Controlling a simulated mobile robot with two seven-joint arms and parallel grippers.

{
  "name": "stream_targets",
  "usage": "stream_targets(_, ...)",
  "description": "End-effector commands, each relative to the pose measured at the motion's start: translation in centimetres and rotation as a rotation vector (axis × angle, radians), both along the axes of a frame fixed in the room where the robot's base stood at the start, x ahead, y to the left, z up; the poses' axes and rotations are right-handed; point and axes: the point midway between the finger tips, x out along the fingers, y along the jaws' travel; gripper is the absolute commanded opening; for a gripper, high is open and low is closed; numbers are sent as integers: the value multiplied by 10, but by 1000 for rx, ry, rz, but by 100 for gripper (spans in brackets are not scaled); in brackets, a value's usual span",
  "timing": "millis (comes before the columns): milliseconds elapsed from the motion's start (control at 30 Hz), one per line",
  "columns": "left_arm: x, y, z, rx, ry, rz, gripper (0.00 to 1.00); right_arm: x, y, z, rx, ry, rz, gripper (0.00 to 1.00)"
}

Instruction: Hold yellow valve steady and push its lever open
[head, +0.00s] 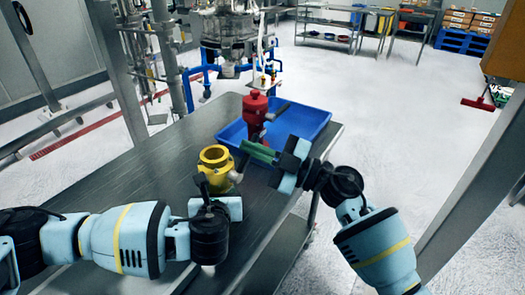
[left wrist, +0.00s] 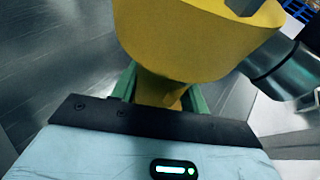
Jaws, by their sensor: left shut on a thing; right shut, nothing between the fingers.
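The yellow valve (head: 215,158) stands upright on the dark metal table, with its round open top facing up. My left gripper (head: 214,192) is shut on its lower part; in the left wrist view the green fingers sit on both sides of the yellow body (left wrist: 190,40). A grey lever (head: 236,177) sticks out at the valve's right side, and a grey metal part shows there in the left wrist view (left wrist: 272,60). My right gripper (head: 257,151) is shut and empty, its green fingers just above and right of the lever. I cannot tell whether they touch it.
A red valve (head: 255,112) with a dark lever stands at the blue tray (head: 310,118) behind my right gripper. The table's (head: 160,165) left part is clear. Its right edge runs below my right arm. A metal post stands at the left.

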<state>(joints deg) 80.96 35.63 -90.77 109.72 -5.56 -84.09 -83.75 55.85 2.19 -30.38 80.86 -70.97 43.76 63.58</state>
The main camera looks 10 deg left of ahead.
Motion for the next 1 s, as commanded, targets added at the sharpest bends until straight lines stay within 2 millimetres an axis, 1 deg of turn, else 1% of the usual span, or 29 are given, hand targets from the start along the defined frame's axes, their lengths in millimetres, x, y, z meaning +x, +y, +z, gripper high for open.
stream_targets(100,0,0,0,-1,1,1,0,7,-3,-8,1,1,1,0)
stream_targets(300,0,0,0,0,0,0,0,11,-5,-14,1,-1,3,0)
stream_targets(733,0,0,0,-1,0,-1,0,11,-6,-15,3,5,2,0)
stream_targets(1000,0,0,0,-1,0,-1,0,15,-7,-18,32,63,2,0)
